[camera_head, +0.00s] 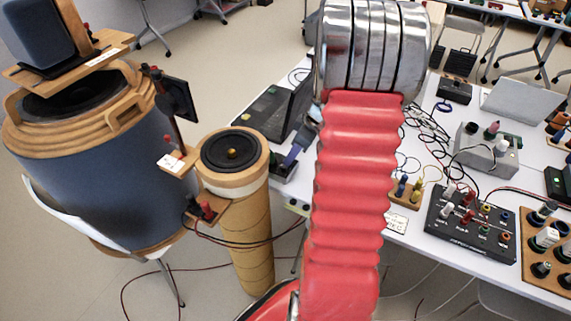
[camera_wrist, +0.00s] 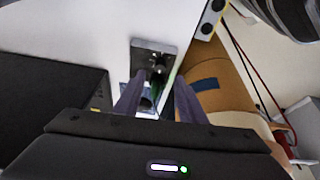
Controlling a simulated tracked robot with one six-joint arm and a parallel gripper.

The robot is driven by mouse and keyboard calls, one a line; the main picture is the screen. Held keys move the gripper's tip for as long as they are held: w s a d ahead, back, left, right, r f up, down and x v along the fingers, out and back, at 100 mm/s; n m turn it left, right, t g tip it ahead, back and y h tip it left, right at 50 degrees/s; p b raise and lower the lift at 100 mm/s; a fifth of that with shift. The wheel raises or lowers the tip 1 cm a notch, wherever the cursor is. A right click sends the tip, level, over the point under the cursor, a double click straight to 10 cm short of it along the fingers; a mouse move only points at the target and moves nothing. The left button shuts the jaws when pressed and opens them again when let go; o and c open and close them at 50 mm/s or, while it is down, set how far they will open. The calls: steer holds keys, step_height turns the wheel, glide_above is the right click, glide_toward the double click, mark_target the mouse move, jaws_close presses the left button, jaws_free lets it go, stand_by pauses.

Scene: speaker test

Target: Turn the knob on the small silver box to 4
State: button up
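The small silver box (camera_wrist: 139,61) lies near the white table's edge in the wrist view, just beyond my fingertips. A dark knob (camera_wrist: 158,68) shows on its face; its pointer and numbers are too small to read. My gripper (camera_wrist: 157,88) has its two purple-grey fingers apart, one on each side of the line to the knob. I cannot tell whether either finger touches it. In the head view my gripper (camera_head: 291,157) reaches down over the small box (camera_head: 283,171) at the table's left edge. My red arm hides part of the table there.
A black laptop (camera_head: 284,108) stands close behind the box. A brown cylinder speaker (camera_head: 248,230) and a big blue drum speaker (camera_head: 95,165) stand left of the table (camera_head: 431,262). Cables, a black terminal box (camera_head: 470,225) and a grey box (camera_head: 481,150) are on the right.

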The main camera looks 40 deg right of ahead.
mark_target(284, 166)
steer(key=shift+x, duration=3.45)
steer(key=shift+c, duration=0.3)
jaws_close()
